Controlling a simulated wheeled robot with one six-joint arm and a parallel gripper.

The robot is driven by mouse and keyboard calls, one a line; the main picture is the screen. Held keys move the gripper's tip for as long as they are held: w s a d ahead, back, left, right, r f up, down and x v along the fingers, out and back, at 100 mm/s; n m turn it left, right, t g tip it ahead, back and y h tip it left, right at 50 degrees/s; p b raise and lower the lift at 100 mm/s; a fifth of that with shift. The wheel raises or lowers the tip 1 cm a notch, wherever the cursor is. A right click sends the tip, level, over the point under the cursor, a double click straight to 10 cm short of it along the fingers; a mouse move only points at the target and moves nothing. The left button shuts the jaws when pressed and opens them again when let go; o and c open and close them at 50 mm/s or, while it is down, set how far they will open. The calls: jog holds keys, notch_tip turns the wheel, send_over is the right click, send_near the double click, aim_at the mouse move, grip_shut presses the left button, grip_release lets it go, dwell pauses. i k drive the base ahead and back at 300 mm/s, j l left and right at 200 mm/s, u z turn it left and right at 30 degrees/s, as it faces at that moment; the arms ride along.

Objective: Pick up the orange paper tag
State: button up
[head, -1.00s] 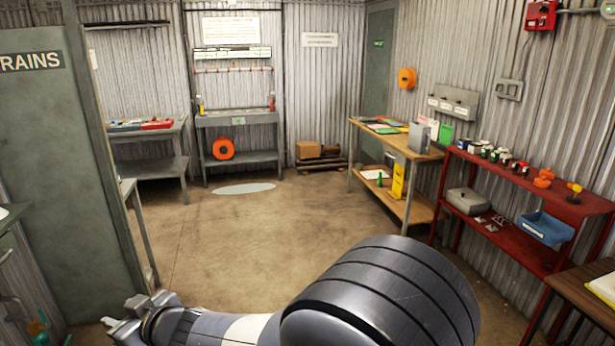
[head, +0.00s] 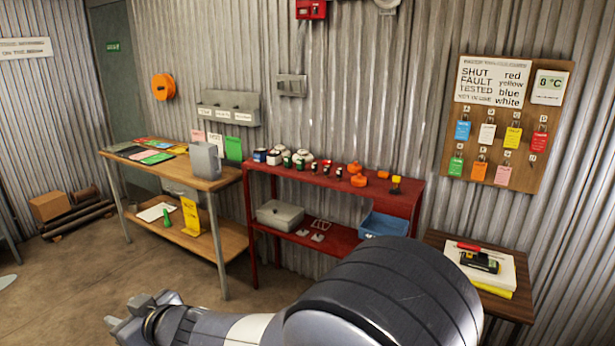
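An orange paper tag (head: 479,171) hangs in the lower row of a brown wooden board (head: 555,165) on the right part of the corrugated wall. It hangs between a green tag (head: 456,166) on its left and a pink tag (head: 503,175) on its right. Above are a blue tag (head: 463,130), a white tag (head: 486,134), a yellow tag (head: 512,138) and a red tag (head: 537,142). My gripper (head: 122,322) is at the lower left of the view, over the floor and far from the board. Its fingers are too small to tell open from shut. I see nothing held.
A dark wooden table (head: 448,240) with papers and a black device stands below the board. A red shelf (head: 340,187) with jars and a blue bin (head: 384,225) stands left of it. A wooden bench (head: 215,180) is farther left. The floor (head: 75,290) at lower left is clear.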

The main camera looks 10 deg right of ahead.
aim_at(479, 168)
jog(key=i+z, duration=0.25)
jog(key=z, duration=0.2)
jog(key=i+z, duration=0.25)
jog(key=z, duration=0.25)
jog(key=i+z, duration=0.25)
jog(key=z, duration=0.2)
jog(key=i+j+z, duration=0.2)
jog(key=z, duration=0.25)
jog(key=i+j+z, duration=1)
jog(key=j+z, duration=0.3)
